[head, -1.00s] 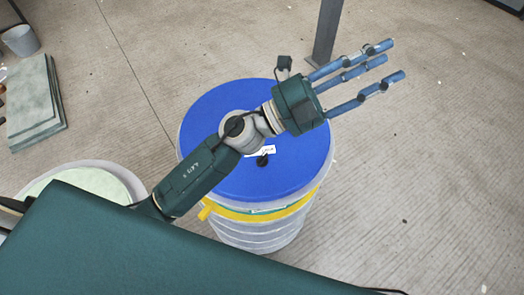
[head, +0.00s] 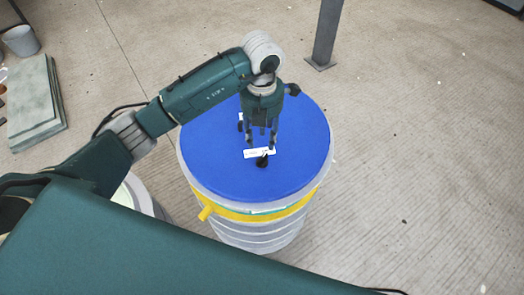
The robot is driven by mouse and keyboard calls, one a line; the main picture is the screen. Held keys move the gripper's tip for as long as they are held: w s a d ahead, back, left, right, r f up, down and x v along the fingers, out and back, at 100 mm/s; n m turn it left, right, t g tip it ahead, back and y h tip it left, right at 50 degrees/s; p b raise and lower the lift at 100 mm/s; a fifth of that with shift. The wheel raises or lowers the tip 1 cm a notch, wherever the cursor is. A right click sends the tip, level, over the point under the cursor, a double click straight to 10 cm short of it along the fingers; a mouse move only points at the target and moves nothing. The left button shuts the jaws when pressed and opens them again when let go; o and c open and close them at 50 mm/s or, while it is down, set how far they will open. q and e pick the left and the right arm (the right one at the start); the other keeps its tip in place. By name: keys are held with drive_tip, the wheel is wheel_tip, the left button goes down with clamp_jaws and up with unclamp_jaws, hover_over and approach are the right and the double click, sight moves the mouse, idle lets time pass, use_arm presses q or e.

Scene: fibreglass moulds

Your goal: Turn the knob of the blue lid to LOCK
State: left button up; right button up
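The blue lid (head: 209,157) sits on a round grey drum with a yellow band, in the middle of the head view. A small black knob (head: 262,162) stands on the lid, beside a white label (head: 250,154) whose print is too small to read. My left gripper (head: 261,143) points down over the lid with its blue-grey fingers spread and nothing between them. Its fingertips show just behind the knob in the picture; I cannot tell their height above the lid. Another small dark part with a bit of white (head: 240,121) is partly hidden by the gripper. My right gripper is out of view.
A second pale container (head: 138,190) stands left of the drum, mostly hidden by my arm. Greenish slabs (head: 36,105) and a grey bucket (head: 20,40) are at the far left. A grey post (head: 326,35) rises behind the drum. The floor on the right is clear.

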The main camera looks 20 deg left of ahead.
sight(262, 160)
use_arm(q)
wheel_tip(262, 160, down, 8)
drive_tip(key=shift+f+p, duration=0.1)
drive_tip(key=shift+p, duration=0.7)
clamp_jaws()
